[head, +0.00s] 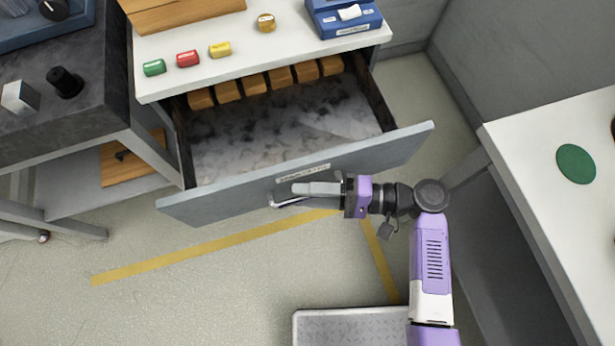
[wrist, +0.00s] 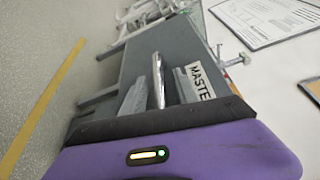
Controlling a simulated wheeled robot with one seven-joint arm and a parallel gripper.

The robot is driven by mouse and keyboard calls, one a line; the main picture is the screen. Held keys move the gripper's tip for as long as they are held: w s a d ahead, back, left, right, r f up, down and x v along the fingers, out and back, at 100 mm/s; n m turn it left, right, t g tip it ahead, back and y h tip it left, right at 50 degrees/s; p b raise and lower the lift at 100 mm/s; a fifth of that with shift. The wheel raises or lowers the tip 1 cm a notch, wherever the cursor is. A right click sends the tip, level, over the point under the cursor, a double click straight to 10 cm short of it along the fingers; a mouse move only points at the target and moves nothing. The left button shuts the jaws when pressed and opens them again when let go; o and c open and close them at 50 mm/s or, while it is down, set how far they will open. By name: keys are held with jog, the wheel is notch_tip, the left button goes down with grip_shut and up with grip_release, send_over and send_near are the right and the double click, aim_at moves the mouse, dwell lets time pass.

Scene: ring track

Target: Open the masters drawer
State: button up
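The masters drawer (head: 400,150) is pulled well out from under the white-topped counter. My gripper (head: 300,195) is at the drawer front, just below the label. In the wrist view its fingers stand apart on either side of a shiny handle bar (wrist: 157,82), with gaps showing beside the bar.
The counter top (head: 210,40) above holds green, red and yellow blocks, a round brass-coloured piece and a blue device (head: 345,18). A dark-topped bench (head: 60,100) stands left. A white table (head: 550,140) with a green disc stands right. Open floor lies before the drawer.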

jog(key=shift+d, duration=0.1)
jog(key=d, duration=0.7)
jog(key=shift+s+d+r, duration=0.3)
jog(key=shift+s, duration=0.15)
